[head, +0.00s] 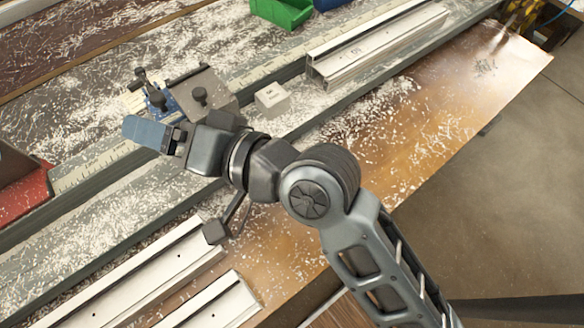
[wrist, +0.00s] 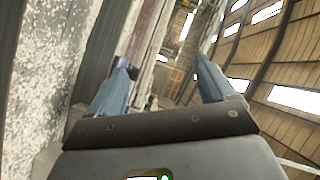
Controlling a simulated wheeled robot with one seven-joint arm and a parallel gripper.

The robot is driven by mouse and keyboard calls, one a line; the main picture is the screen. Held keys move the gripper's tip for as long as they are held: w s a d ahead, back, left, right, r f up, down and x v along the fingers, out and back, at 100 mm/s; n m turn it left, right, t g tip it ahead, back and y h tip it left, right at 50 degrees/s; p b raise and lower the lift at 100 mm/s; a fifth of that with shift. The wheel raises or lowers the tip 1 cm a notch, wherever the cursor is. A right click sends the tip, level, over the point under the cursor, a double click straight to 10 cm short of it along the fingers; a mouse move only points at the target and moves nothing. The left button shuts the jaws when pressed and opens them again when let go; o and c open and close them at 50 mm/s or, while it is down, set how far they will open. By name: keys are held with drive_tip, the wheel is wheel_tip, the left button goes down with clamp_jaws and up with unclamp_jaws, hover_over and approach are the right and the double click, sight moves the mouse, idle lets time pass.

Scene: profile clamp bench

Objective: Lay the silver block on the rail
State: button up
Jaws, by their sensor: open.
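A small pale silver block (head: 271,99) with a tiny label sits on the bench in the head view, to the right of the clamp and apart from my gripper. A pale metal rail (head: 385,42) with a grooved end lies at the upper right. My gripper (head: 148,134) is left of the block, over the bench's scale strip, its blue fingers pointing left. In the wrist view, my gripper (wrist: 163,82) has its two blue fingers spread with nothing between them. The block cannot be made out in the wrist view.
A clamp (head: 199,94) with a grey body and black knob stands just behind my gripper. More profiles (head: 135,270) lie at the lower left. A green bin (head: 283,12) is at the top and a red box (head: 22,190) at the left edge. Pale shavings cover the bench.

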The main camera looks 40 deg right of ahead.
drive_tip(key=s+d+f+m+h, duration=0.1)
drive_tip(key=s+d+f+h, duration=0.4)
drive_tip(key=s, duration=0.4)
drive_tip(key=s+d+n+h, duration=0.1)
drive_tip(key=s+d+n, duration=0.2)
drive_tip(key=s+d, duration=0.3)
drive_tip(key=s+d+n+h, duration=0.1)
drive_tip(key=s+d+n, duration=0.3)
drive_tip(key=s, duration=1)
drive_tip(key=d, duration=0.3)
drive_tip(key=shift+s+d+r+t+h, duration=0.25)
drive_tip(key=shift+r+t+h, duration=0.05)
drive_tip(key=shift+r+h, duration=0.1)
